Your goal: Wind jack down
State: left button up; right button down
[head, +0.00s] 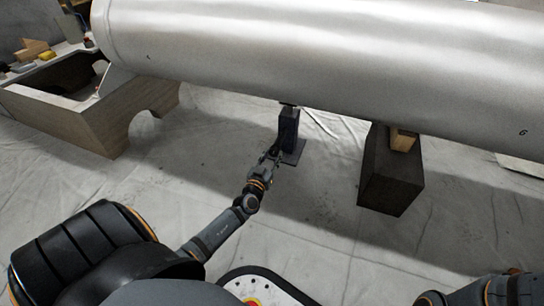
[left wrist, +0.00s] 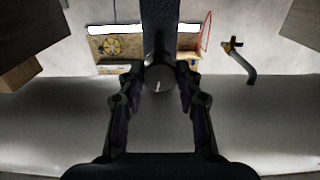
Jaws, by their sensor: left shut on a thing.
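The jack (head: 289,122) is a dark upright post on a flat base plate, standing on the sheeted floor. Its top is close under the large silver cylinder (head: 320,50); whether they touch is hard to tell. My left gripper (head: 273,154) reaches the near side of the jack, low down. In the left wrist view, the fingers of my left gripper (left wrist: 160,75) close around a round dark knob (left wrist: 160,80) in front of the jack's post (left wrist: 160,30). The knob is hidden by the gripper in the head view. Only links of my right arm show at the lower right.
A dark block (head: 392,170) with a wooden wedge (head: 402,139) stands under the cylinder, right of the jack. A wooden cradle (head: 95,115) stands at the left. The floor between the jack and my base is clear apart from my left arm.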

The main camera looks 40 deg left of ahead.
pick_arm(q)
jog(key=shift+n, duration=0.7)
jog(key=o, duration=1.2)
jog(key=shift+c, duration=0.2)
jog(key=v, duration=1.2)
jog(key=shift+f, duration=0.1)
